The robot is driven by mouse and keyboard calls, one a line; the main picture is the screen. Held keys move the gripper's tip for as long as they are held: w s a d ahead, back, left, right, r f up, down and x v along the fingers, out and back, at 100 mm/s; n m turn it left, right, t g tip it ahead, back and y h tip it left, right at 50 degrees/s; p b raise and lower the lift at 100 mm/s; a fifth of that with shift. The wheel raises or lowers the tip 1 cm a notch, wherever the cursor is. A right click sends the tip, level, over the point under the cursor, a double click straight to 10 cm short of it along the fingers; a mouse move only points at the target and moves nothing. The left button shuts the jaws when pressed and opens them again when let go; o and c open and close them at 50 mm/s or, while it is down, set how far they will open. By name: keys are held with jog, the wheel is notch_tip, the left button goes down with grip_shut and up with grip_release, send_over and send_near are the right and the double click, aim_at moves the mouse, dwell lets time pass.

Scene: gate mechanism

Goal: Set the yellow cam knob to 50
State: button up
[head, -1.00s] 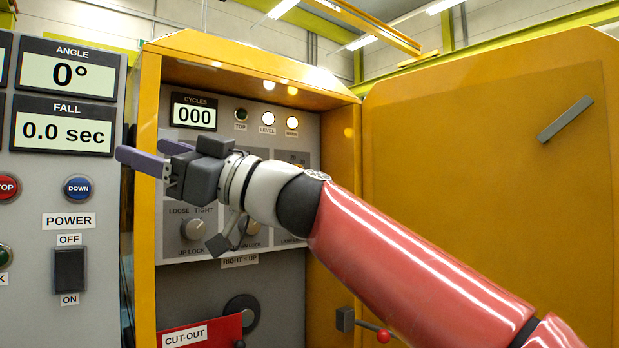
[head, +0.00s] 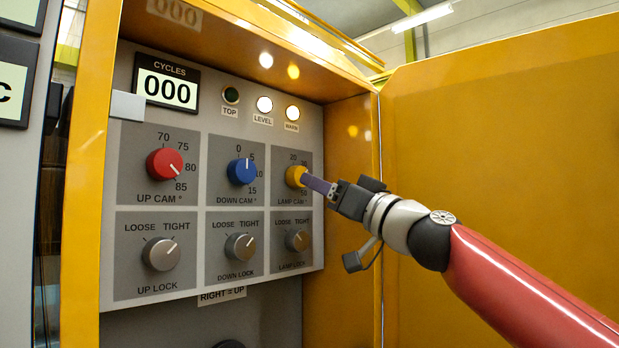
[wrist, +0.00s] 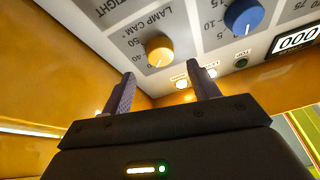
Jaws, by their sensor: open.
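The yellow LAMP CAM knob (head: 294,177) is at the right end of the upper knob row in the head view. My gripper (head: 309,182) points at it from the right, and a purple finger partly covers the knob and its scale. In the wrist view the yellow knob (wrist: 158,50) appears just beyond the two open fingertips (wrist: 162,76), lined up roughly with the gap between them, which looks empty. Scale numbers 40 and 50 show there upside down. The knob's exact setting is hard to read.
The LAMP LOCK knob (head: 298,240) sits directly below. The blue DOWN CAM knob (head: 241,172) and red UP CAM knob (head: 165,164) are to the left. The yellow cabinet side wall (head: 350,130) and open door (head: 500,130) stand close at the right.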

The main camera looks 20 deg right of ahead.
aim_at(298, 177)
jog(key=p+x, duration=0.1)
jog(key=x, duration=0.4)
jog(key=shift+a+p, duration=0.1)
jog(key=shift+p, duration=0.2)
jog(key=c, duration=1)
jog(key=shift+o, duration=0.2)
